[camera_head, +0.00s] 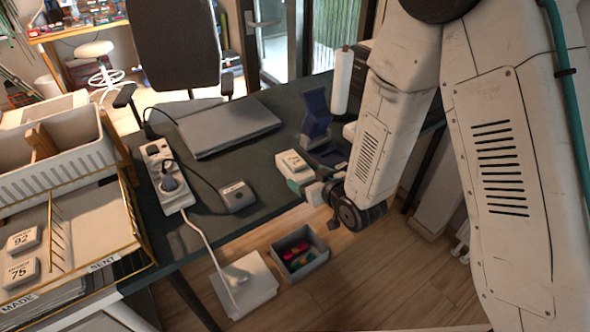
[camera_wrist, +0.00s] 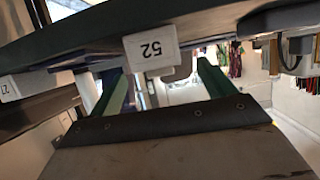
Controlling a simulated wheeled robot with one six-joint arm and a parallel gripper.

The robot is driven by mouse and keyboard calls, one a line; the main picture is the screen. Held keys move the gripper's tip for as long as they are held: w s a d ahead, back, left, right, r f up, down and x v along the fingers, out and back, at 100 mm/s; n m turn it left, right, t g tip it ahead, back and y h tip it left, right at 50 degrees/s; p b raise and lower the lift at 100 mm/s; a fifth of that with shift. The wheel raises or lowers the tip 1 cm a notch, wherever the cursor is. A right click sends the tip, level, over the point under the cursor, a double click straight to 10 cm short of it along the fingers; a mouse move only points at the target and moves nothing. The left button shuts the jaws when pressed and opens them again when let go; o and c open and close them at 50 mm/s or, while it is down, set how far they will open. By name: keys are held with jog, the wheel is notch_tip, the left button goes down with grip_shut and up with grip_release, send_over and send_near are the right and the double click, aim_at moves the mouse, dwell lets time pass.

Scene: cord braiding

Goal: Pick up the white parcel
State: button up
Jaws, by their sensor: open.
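A small white parcel (camera_head: 292,163) with a dark printed label sits at the near edge of the dark desk. In the wrist view the white parcel (camera_wrist: 151,51) shows the number 52, upside down. My gripper (camera_head: 305,184) is at the desk edge, right by the parcel in the head view. In the wrist view my gripper (camera_wrist: 160,78) has its two green fingers spread apart, with the parcel ahead of the gap between them. I cannot see either finger touching it. My arm hides part of the desk on the right.
A blue stand (camera_head: 317,115) is just behind the parcel. Another white labelled block (camera_wrist: 9,89) shows at the wrist view's left. A grey bin (camera_head: 300,266) stands on the floor below.

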aim_at(303, 173)
jog(key=x, duration=0.6)
jog(key=shift+w+f, duration=0.15)
jog(key=shift+w, duration=0.2)
jog(key=c, duration=1.1)
